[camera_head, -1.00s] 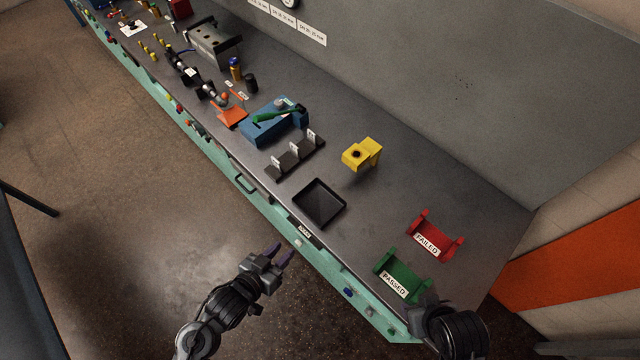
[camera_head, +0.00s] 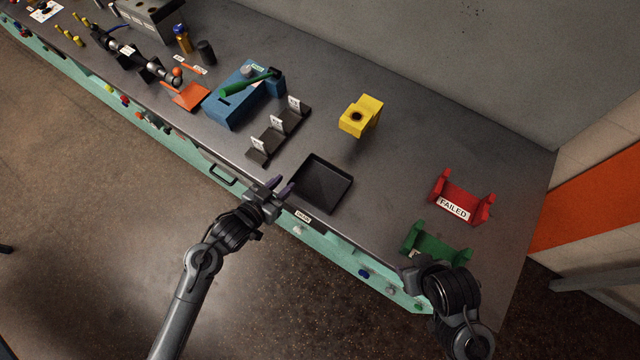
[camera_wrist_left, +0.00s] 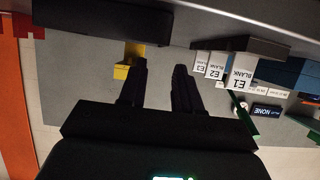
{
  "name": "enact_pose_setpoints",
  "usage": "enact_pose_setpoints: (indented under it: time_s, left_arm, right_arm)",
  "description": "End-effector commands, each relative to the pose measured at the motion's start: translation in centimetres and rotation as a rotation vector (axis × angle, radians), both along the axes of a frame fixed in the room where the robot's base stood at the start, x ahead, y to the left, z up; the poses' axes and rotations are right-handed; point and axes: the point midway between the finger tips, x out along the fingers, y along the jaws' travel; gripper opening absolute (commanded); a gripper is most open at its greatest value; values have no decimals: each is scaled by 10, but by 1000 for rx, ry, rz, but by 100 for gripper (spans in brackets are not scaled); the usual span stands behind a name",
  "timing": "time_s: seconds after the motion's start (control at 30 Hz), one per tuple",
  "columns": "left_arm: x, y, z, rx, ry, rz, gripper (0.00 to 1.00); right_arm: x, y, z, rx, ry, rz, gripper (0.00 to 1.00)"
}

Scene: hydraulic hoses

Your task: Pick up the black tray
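The black tray (camera_head: 336,200) is a shallow square tray lying flat on the grey bench near its front edge. It seems to be the dark slab (camera_wrist_left: 100,20) at the top of the left wrist view, which looks upside down. My left gripper (camera_head: 280,186) is at the bench's front edge, just left of the tray's near side. Its two fingers (camera_wrist_left: 160,72) are apart with nothing held between them. Whether they touch the tray cannot be told. My right gripper (camera_head: 412,278) is by the green holder at the lower right, its fingers hidden or unclear.
A dark rack with white label cards (camera_head: 279,134) and a blue box with a green handle (camera_head: 236,104) stand left of the tray. A yellow block (camera_head: 360,117) is behind it. A red FAILED holder (camera_head: 461,198) and a green holder (camera_head: 436,247) are at right. Bench between is clear.

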Motion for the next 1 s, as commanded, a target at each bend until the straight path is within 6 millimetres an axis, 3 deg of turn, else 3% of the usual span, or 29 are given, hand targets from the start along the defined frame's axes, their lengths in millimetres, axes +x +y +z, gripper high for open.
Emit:
enact_pose_setpoints:
  time_s: [0.7,1.0]
  left_arm:
    - [54,-34,-28,0,0,0,33]
    - [60,-38,-31,0,0,1,33]
  right_arm:
    - [2,4,-6,14,-5,-7,43]
    - [2,3,-6,10,-5,-5,43]
